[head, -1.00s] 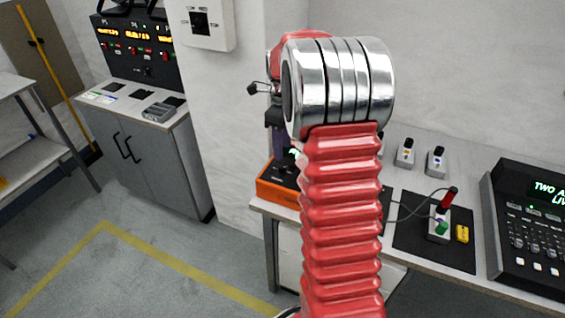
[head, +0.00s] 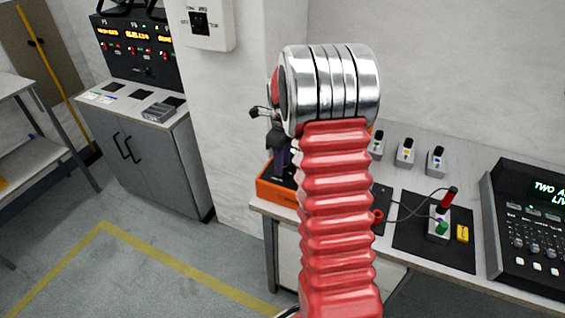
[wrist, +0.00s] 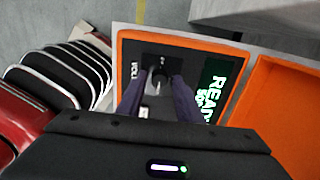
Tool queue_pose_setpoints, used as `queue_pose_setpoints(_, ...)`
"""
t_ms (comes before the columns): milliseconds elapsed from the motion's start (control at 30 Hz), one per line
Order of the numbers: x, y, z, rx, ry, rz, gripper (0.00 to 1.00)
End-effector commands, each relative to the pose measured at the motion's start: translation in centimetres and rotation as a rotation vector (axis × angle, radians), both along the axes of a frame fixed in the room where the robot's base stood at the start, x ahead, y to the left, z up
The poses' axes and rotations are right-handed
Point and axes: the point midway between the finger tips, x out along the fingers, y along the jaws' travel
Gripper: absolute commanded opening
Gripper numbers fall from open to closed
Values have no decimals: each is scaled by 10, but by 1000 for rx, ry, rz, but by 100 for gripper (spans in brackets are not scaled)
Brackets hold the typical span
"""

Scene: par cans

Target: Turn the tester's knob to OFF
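The tester is an orange case (head: 277,193) at the left end of the bench, partly hidden behind my arm. In the wrist view its orange rim (wrist: 180,42) surrounds a black panel with a green screen (wrist: 215,88) and white lettering. A small dark knob (wrist: 158,82) with a pale mark shows on the panel. My gripper (wrist: 159,84) has its two dark purple fingers apart, one on each side of the knob. I cannot tell whether they touch it. In the head view my gripper (head: 283,163) points down over the tester. The knob's OFF mark is not readable.
Small grey switch boxes (head: 405,152) stand at the back of the bench. A black mat (head: 408,236) holds a cabled box with a red-handled probe (head: 449,198) and a yellow block (head: 462,233). A mixing console (head: 530,230) is at right. A wall switch (head: 199,22) hangs at upper left.

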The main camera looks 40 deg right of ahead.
Motion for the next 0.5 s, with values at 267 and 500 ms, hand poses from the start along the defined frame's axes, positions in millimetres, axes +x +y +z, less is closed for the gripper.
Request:
queue_pose_setpoints(267, 0, 0, 0, 0, 0, 0, 13)
queue_pose_setpoints(500, 0, 0, 0, -1, -1, 0, 0)
